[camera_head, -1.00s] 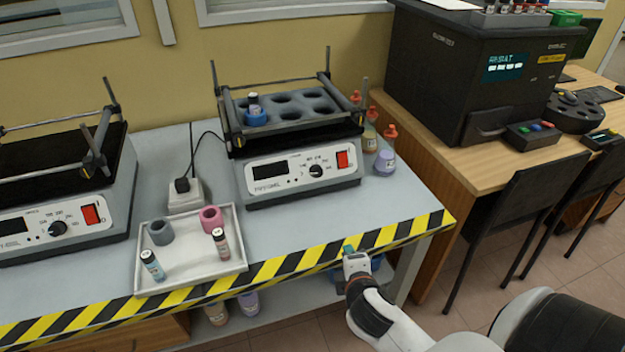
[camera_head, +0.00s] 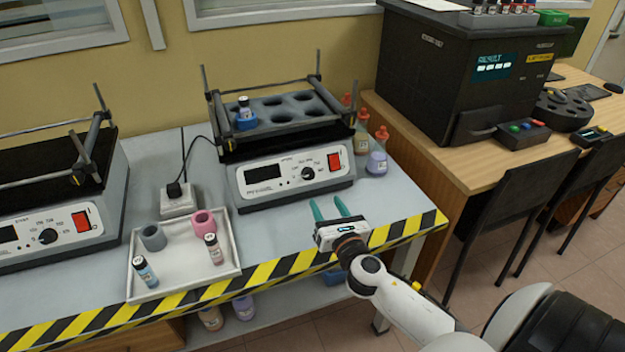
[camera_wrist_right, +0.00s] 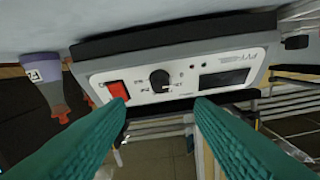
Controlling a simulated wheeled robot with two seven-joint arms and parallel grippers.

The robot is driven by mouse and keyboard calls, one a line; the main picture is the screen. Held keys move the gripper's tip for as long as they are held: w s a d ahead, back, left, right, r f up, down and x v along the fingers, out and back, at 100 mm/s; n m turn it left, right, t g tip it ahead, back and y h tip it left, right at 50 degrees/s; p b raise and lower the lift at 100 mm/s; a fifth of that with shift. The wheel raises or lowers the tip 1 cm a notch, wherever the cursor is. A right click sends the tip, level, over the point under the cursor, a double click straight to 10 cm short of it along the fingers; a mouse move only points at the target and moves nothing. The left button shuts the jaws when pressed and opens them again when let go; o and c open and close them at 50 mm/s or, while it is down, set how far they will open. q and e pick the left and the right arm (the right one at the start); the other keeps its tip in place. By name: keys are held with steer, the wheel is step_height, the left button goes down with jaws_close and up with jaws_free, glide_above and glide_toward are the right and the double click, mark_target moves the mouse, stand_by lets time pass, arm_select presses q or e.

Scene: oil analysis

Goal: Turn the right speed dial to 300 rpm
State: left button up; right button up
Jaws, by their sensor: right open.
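The right shaker (camera_head: 290,175) stands at the back of the grey bench, with a white front panel. Its black speed dial (camera_head: 308,173) sits between a dark display (camera_head: 263,173) and a red switch (camera_head: 334,161). In the right wrist view the dial (camera_wrist_right: 160,80) appears upside down between the open fingers and beyond their tips. The number under its pointer is too small to read. My right gripper (camera_head: 328,209) is open and empty, in front of the shaker and apart from the dial, its teal fingers pointing toward the panel. My left gripper is not in view.
A white tray (camera_head: 190,278) with vials and two round holders lies left of my right gripper. A second shaker (camera_head: 60,215) stands at the far left. Bottles with orange caps (camera_head: 377,160) stand right of the right shaker. Striped tape (camera_head: 270,272) marks the bench's front edge.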

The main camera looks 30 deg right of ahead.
mark_target(311, 177)
steer(key=x, duration=1)
steer(key=shift+w, duration=0.15)
steer(key=c, duration=1)
steer(key=shift+o, duration=0.2)
